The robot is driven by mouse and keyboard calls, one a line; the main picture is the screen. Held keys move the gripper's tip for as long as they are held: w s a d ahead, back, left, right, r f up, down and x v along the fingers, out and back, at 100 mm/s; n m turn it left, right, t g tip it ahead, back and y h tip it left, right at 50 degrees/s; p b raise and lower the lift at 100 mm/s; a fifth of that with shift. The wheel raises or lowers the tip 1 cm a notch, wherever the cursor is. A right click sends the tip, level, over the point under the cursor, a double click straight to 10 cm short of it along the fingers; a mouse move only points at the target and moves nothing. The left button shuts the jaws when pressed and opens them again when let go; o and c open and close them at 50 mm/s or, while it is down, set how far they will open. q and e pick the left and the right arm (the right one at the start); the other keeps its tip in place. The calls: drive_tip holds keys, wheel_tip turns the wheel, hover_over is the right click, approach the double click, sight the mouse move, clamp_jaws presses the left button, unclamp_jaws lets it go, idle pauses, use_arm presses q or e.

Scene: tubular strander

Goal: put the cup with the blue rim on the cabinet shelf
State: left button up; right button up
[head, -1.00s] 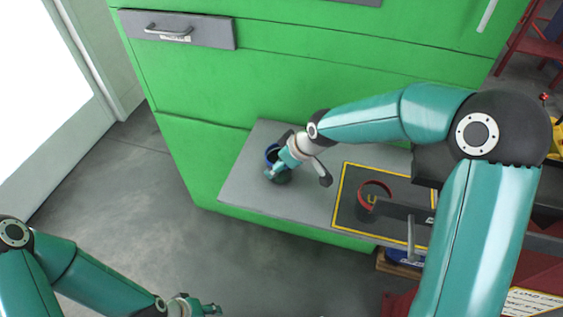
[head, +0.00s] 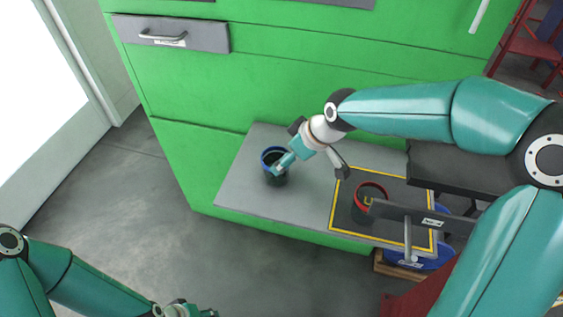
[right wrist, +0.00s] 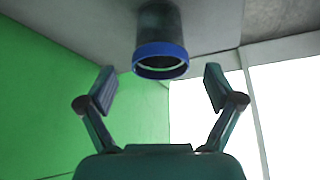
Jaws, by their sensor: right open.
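The dark cup with the blue rim (head: 275,180) stands upright on the grey cabinet shelf (head: 240,185), near its left end. In the right wrist view the cup (right wrist: 160,48) is ahead of the fingers, its rim facing the camera. My right gripper (head: 311,166) is open and empty, just right of the cup in the head view; one finger overlaps the rim's right side there. In the right wrist view the open fingers (right wrist: 158,88) are spread on either side, apart from the cup. My left gripper (head: 190,311) is at the bottom edge, partly cut off.
A cup with a red rim (head: 369,203) stands in the yellow-bordered dark area (head: 338,215) at the shelf's right. A grey bar with a handle (head: 410,245) is beside it. The green cabinet (head: 300,75) rises behind. Floor (head: 130,210) is clear at the left.

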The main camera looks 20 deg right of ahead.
drive_tip(key=shift+v, duration=2.2)
